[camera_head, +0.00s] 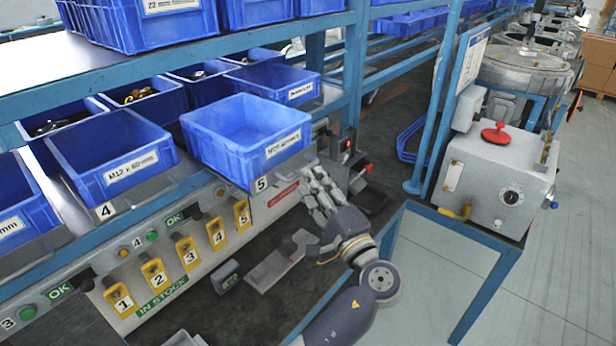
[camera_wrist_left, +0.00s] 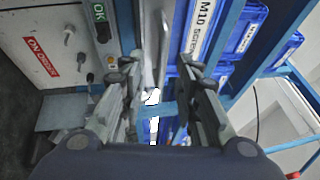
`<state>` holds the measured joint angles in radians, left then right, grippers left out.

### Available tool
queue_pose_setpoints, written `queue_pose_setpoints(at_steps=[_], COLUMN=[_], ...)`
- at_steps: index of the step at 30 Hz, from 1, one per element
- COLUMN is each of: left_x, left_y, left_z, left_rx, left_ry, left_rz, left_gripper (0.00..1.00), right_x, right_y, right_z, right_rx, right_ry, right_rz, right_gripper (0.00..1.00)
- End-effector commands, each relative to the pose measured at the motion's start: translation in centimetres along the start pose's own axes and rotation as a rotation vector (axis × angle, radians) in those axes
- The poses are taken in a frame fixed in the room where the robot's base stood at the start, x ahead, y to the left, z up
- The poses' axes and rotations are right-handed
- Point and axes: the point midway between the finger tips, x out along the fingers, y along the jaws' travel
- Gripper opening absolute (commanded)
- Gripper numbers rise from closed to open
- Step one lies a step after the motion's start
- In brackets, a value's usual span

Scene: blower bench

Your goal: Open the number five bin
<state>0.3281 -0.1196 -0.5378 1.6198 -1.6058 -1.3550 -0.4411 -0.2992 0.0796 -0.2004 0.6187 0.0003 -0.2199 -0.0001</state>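The number five bin (camera_head: 226,150) is a blue, empty-looking open box on the shelf, marked 5 (camera_head: 261,184) below its front. It juts forward of the bins behind it. Its white M10 label shows in the left wrist view (camera_wrist_left: 201,28), right of centre. My left gripper (camera_head: 313,182) is just right of and below the bin's front corner. In the left wrist view, my left gripper's fingers (camera_wrist_left: 158,75) are apart, with a grey metal strip (camera_wrist_left: 152,45) showing between them. I cannot tell whether they touch it. My right gripper is not in view.
The number four bin (camera_head: 110,150) stands to the left. A grey box with a red knob (camera_head: 496,135) stands on a blue-framed stand at right. Open floor (camera_head: 560,270) lies at far right.

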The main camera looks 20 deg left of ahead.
Motion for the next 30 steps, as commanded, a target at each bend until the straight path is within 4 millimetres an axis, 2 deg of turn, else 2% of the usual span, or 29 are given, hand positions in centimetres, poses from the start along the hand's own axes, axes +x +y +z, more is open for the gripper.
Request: queue_pose_setpoints(at_steps=[3,9,23,26,29,30], left_x=[-2.1,-3.9,-4.0,-3.9,-3.7,-3.9], left_y=[0.1,0.1,0.1,1.4,5.2,7.4], left_z=[0.0,0.0,0.0,0.6,2.4,3.5], left_rx=[-0.001,-0.001,-0.001,-0.013,-0.053,-0.079], left_ry=[0.002,0.001,0.0,0.0,-0.003,-0.006], left_rz=[0.003,0.002,0.003,0.043,0.168,0.241], left_gripper=[0.3,0.3,0.3,0.3,0.3,0.3], right_x=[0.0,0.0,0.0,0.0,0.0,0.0], right_y=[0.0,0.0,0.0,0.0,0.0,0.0], right_z=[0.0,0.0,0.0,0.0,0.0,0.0], right_rx=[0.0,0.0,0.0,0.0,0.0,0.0], right_ry=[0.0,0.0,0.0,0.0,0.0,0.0], right_rz=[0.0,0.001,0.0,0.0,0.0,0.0], right_gripper=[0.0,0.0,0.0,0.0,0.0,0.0])
